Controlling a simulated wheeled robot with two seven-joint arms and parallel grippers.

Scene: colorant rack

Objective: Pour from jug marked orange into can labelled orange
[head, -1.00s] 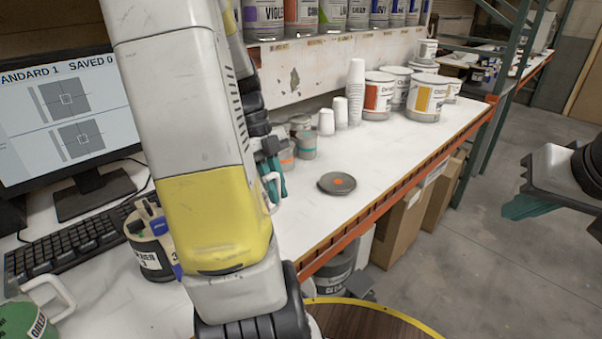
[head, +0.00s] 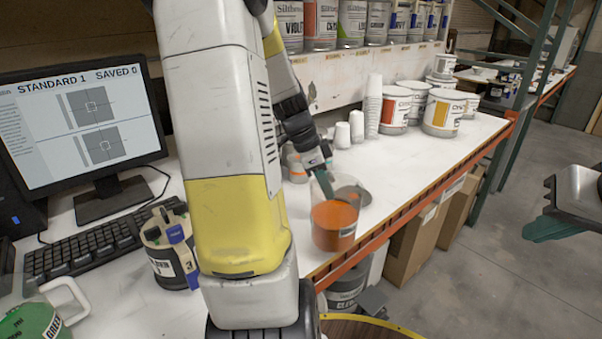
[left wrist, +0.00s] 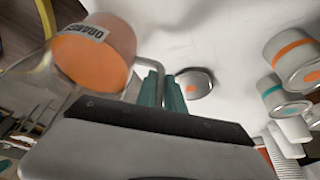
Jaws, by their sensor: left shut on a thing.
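My left gripper (head: 322,182) is shut on the handle of a clear jug with orange contents (head: 335,224). The jug is over the bench near its front edge. In the left wrist view the jug (left wrist: 100,58) shows an ORANGE label, and the teal fingers (left wrist: 163,92) are at its handle. A small can with an orange band (left wrist: 293,52) lies to the right in that view; its lettering is unreadable. It is mostly hidden behind my arm in the head view (head: 297,168). My right gripper (head: 560,215) is at the right edge, away from the bench; its opening is unclear.
A grey disc with an orange dot (left wrist: 195,82) is on the bench, partly behind the jug. A teal-banded can (left wrist: 284,97), stacked white cups (head: 373,105) and large paint cans (head: 441,112) stand farther back. A monitor (head: 75,110) and green-filled jug (head: 30,322) are left.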

